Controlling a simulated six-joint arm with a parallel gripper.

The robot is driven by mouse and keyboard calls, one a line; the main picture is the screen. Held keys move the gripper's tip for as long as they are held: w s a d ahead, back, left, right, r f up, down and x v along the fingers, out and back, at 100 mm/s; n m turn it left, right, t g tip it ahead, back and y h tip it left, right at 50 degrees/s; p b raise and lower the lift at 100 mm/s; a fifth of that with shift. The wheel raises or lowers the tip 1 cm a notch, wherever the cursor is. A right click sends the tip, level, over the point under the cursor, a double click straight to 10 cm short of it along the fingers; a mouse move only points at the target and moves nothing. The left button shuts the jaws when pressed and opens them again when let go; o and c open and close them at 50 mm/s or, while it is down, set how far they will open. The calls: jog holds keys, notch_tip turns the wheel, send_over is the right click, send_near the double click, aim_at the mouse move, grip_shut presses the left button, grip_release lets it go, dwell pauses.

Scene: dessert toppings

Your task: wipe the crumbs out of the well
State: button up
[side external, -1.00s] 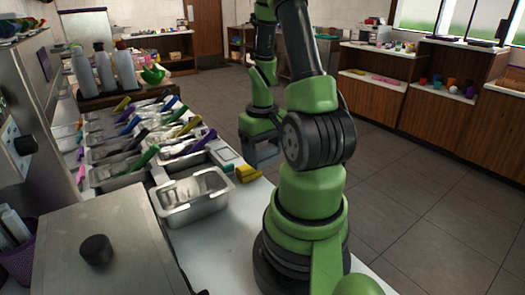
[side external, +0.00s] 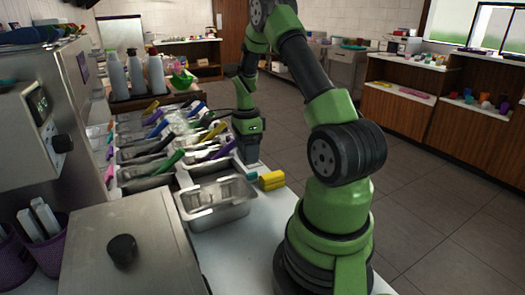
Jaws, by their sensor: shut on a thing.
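My gripper (side external: 248,160) points down at the right edge of the topping rail, just behind the yellow blocks. It is shut on a small teal piece (side external: 252,174), of which only a little shows beneath the dark fingers; it looks like a cloth or sponge. An open metal well (side external: 237,213) stands in front of and left of my gripper, at the near end of the rail. It holds no scoop. Crumbs in it are too small to make out here.
Several topping pans with coloured-handled scoops (side external: 173,160) fill the rail to the left. Yellow blocks (side external: 271,180) lie right of the well. A metal lid with a black knob (side external: 122,250) is in front. White counter (side external: 235,255) is clear at the near right.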

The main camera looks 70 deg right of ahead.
jog(key=w+f+m, duration=0.1)
jog(key=w+m, duration=0.8)
jog(key=m, duration=0.6)
jog(key=shift+d+f, duration=0.1)
jog(key=shift+f, duration=6.45)
jog(key=shift+f, duration=0.6)
